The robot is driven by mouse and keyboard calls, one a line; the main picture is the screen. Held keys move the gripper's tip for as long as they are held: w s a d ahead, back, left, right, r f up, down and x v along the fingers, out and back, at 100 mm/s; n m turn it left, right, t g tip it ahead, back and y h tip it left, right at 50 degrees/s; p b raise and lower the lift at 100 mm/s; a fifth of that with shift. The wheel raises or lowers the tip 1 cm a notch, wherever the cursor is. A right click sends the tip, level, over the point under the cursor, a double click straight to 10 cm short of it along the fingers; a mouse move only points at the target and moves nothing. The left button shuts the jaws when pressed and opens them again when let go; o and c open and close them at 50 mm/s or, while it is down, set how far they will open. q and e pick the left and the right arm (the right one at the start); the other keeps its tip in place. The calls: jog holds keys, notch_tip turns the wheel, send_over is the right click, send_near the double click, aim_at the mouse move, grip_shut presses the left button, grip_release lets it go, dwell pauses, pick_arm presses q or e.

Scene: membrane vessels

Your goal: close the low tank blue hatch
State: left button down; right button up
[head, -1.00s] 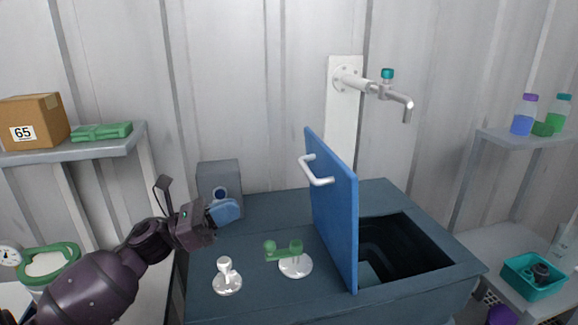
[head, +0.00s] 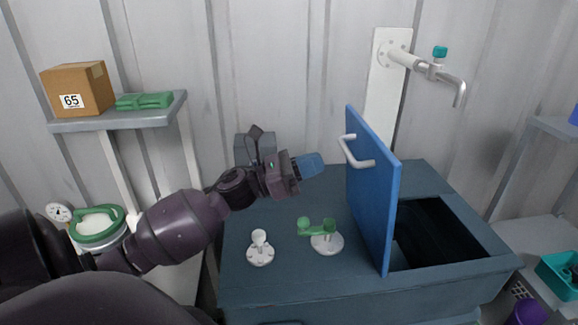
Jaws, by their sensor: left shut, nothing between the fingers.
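The blue hatch (head: 376,190) stands upright, open, on the low dark tank (head: 300,278). Its white handle (head: 356,153) is on the side facing left. The square opening (head: 440,230) is uncovered to the right of the hatch. My left gripper (head: 318,164) is shut and empty, with blue fingertips pointing right. It is left of the hatch, near the handle's height in the picture, and a gap shows between them. My right gripper is not in view.
A green-handled valve (head: 322,237) and a white fitting (head: 260,247) stand on the tank top, below my left gripper. A grey box (head: 243,150) is behind it. A white tap (head: 440,72) juts from the wall above the opening. A shelf (head: 110,121) holds a cardboard box (head: 78,88).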

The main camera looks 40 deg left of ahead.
pick_arm(q)
jog(key=p+x, duration=0.1)
jog(key=x, duration=0.3)
jog(key=shift+w, duration=0.1)
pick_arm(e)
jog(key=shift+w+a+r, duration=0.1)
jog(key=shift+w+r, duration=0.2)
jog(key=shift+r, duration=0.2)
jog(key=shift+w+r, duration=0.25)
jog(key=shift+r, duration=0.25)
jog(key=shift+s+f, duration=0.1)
